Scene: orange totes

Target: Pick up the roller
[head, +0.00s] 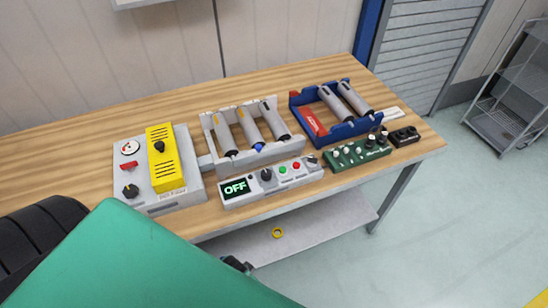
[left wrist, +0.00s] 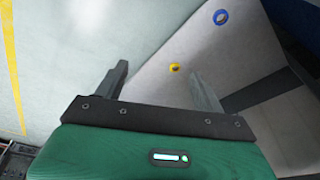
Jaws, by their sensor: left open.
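Several grey rollers stand tilted in two holders on the wooden table in the head view. Three, including a middle roller (head: 249,126), sit in the light grey rack (head: 206,124). Two more, including a right roller (head: 354,98), lie in the blue holder (head: 343,131). My left gripper (left wrist: 160,80) is open and empty in the left wrist view, pointing toward the lower shelf and floor, away from the rollers. My green arm covers the lower left of the head view. My right gripper is not in view.
A grey box with a yellow cover (head: 163,158), an OFF-display panel (head: 238,188) and a green control board (head: 358,152) line the table. A yellow ring (left wrist: 174,68) and a blue ring (left wrist: 221,16) lie on the lower shelf (head: 315,234). A wire rack (head: 520,85) stands right.

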